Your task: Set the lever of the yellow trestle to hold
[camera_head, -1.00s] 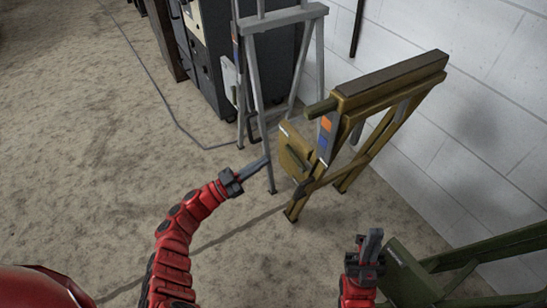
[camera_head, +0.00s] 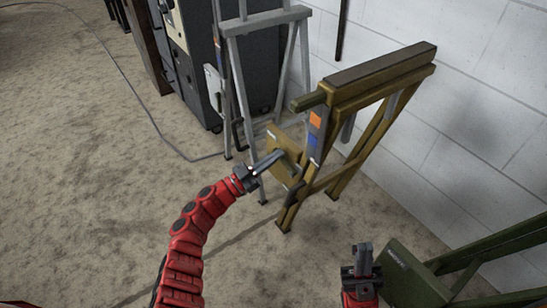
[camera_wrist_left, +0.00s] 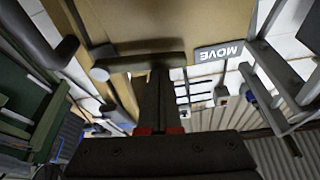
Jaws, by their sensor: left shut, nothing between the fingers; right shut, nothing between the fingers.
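The yellow trestle (camera_head: 380,72) stands right of centre by the wall. Its yellow plate (camera_head: 270,137) hangs on the near side. In the left wrist view the plate (camera_wrist_left: 150,22) carries a dark lever (camera_wrist_left: 135,63), a bar lying crosswise with a round end at left. A MOVE label (camera_wrist_left: 218,52) shows upside down beside the lever's right end. No hold mark is readable. My left gripper (camera_head: 277,157) is shut and empty, its fingertips in front of the plate, at or very near the lever; contact is unclear. My right gripper (camera_head: 364,250) is shut and empty, low right.
A grey trestle (camera_head: 262,20) stands behind and left of the yellow one, with a dark cabinet (camera_head: 215,75) behind it. A green trestle (camera_head: 500,245) is at lower right, close to my right gripper. A cable lies on the floor. The floor at left is open.

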